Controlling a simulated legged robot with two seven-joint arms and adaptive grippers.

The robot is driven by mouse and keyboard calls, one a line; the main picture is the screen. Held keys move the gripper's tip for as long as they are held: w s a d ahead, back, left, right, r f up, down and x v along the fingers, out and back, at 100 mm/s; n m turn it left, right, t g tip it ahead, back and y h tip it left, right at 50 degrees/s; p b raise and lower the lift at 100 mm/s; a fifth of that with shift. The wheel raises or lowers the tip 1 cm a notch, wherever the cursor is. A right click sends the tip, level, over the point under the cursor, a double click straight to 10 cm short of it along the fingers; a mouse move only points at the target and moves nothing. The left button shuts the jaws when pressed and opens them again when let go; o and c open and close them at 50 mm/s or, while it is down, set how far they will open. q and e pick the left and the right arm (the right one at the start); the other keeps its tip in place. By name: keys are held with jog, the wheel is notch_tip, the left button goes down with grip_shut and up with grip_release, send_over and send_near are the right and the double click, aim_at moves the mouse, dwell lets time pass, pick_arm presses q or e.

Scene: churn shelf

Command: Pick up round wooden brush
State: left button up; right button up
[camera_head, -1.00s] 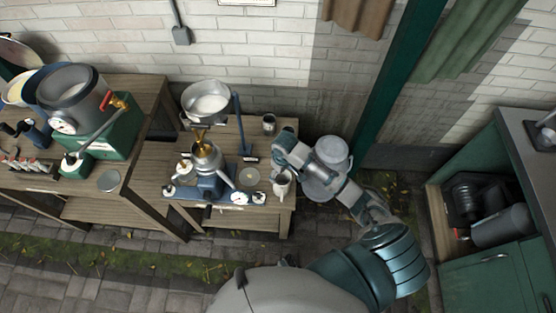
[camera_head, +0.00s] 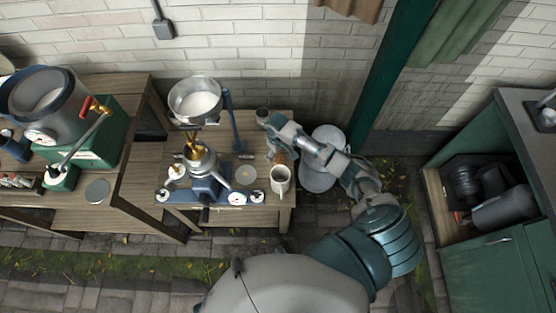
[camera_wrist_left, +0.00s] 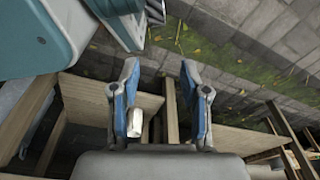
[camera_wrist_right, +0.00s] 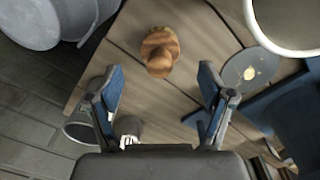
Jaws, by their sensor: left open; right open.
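The round wooden brush (camera_wrist_right: 160,52) is on the plank table in the right wrist view, its rounded knob toward the camera. In the head view a small brown part of the brush (camera_head: 281,157) shows behind the white mug, partly hidden by my arm. My right gripper (camera_wrist_right: 161,74) is open and empty above the table, with the brush ahead and roughly centred between its fingers. It also shows in the head view (camera_head: 270,137) at the table's right end. My left gripper (camera_wrist_left: 159,66) is open and empty in the left wrist view, over wooden table frames and paving.
A white mug (camera_head: 280,180) stands close to the brush. A metal cup (camera_head: 262,115) is at the table's back edge. A separator with a bowl (camera_head: 195,100) stands to the left. Metal cans (camera_head: 318,178) stand right of the table. A green cabinet (camera_head: 500,265) is farther right.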

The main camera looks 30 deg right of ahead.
aim_at(279, 159)
jog(key=shift+d+f, duration=0.1)
jog(key=shift+f, duration=0.2)
notch_tip(279, 159, down, 5)
jog(key=shift+s+r+b, duration=0.1)
jog(key=shift+r+b, duration=0.1)
jog(key=shift+b, duration=0.45)
jog(key=shift+f, duration=0.2)
pick_arm(q)
jog(key=w+r, duration=0.2)
jog(key=r, duration=0.1)
jog(key=shift+w+d, duration=0.2)
jog(key=shift+w, duration=0.15)
pick_arm(e)
jog(key=c, duration=1.3)
